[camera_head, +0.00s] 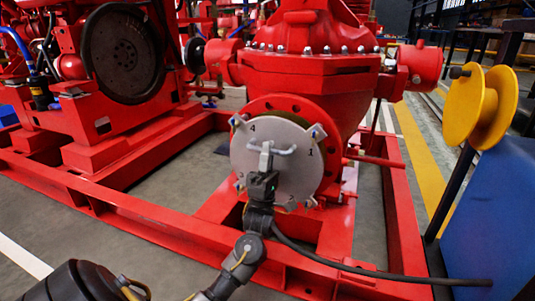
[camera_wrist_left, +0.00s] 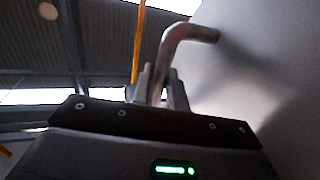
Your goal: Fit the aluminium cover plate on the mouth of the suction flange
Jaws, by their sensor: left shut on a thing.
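The aluminium cover plate (camera_head: 302,171) is a round grey disc with several lugs at its edge; the digits 4 and 1 show on it. It stands upright in front of the red suction flange (camera_head: 268,105), covering its mouth. Whether it touches the flange face I cannot tell. My left gripper (camera_head: 264,172) is shut on the plate's handle (camera_head: 286,151), a bent bar at its middle. In the left wrist view the fingers (camera_wrist_left: 160,88) close on the handle (camera_wrist_left: 185,36), with the plate's grey face (camera_wrist_left: 270,75) at the right. My right gripper is not in view.
The red pump casing (camera_head: 310,75) rises above the flange. A red base frame (camera_head: 150,238) runs around and in front of it. A black hose (camera_head: 370,272) crosses the frame at lower right. A yellow spool (camera_head: 480,107) and blue panel (camera_head: 490,220) stand at right.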

